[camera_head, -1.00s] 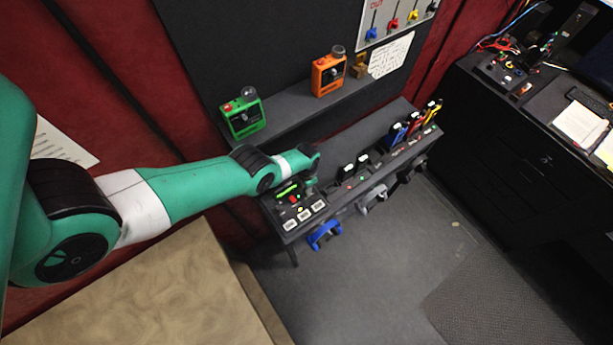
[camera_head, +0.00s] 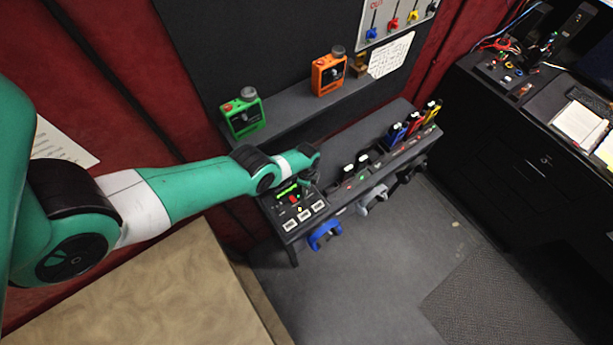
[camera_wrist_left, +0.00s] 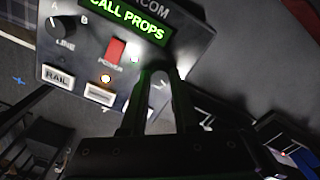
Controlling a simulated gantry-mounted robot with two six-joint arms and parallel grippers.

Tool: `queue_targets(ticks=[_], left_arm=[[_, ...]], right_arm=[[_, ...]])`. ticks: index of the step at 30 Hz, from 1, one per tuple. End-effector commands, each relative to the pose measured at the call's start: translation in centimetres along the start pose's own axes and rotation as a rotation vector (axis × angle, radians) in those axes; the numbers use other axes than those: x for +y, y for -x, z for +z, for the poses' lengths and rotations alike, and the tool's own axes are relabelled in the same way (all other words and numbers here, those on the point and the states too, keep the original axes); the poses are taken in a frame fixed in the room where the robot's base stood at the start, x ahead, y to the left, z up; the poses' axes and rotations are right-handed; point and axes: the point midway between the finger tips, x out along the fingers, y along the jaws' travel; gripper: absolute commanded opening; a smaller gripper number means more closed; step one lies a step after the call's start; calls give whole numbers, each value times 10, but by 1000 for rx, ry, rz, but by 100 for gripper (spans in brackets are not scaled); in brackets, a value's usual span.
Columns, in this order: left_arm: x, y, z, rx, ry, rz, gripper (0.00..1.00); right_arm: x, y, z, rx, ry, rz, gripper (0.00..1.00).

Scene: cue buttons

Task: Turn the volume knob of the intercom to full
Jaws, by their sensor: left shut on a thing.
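The intercom (camera_head: 284,212) is a dark panel at the near left end of the long console. The left wrist view shows its green "CALL PROPS" display (camera_wrist_left: 127,18), a black LINE knob (camera_wrist_left: 62,27), a red power switch (camera_wrist_left: 115,49) and a white RAIL button (camera_wrist_left: 62,76). My left gripper (camera_head: 307,184) is over the panel's far right part. In the left wrist view its fingers (camera_wrist_left: 162,78) point at the panel right of the power switch, shut on the volume knob, which they mostly hide. The knob's setting cannot be read. My right gripper is not in view.
A green box (camera_head: 243,114) and an orange box (camera_head: 328,74) stand on the shelf behind. A blue headset (camera_head: 325,236) hangs at the console's front. Several coloured handles stand at its far end. A dark desk (camera_head: 520,150) is at the right, with open floor between.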

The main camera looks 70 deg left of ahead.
Motion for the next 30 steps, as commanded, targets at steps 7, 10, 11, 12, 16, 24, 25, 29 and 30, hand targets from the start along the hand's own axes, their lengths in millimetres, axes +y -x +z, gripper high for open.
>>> queue_targets(ticks=[7,10,11,12,16,24,25,29,30], left_arm=[[0,-2,0,0,-72,-2,0],[0,-2,0,0,-82,-2,0],[0,-2,0,0,-83,-3,0],[0,-2,0,0,-85,-2,0],[0,-2,0,0,-86,-2,0],[0,-2,0,0,-85,-2,45],[0,-1,0,0,-85,-2,50],[0,-1,0,0,-84,-1,59],[0,-1,0,0,-84,-1,59]], right_arm=[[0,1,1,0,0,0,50],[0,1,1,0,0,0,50],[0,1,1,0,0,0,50],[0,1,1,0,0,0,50],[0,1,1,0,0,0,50],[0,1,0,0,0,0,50],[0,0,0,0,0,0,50],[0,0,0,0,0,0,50],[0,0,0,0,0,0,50]])
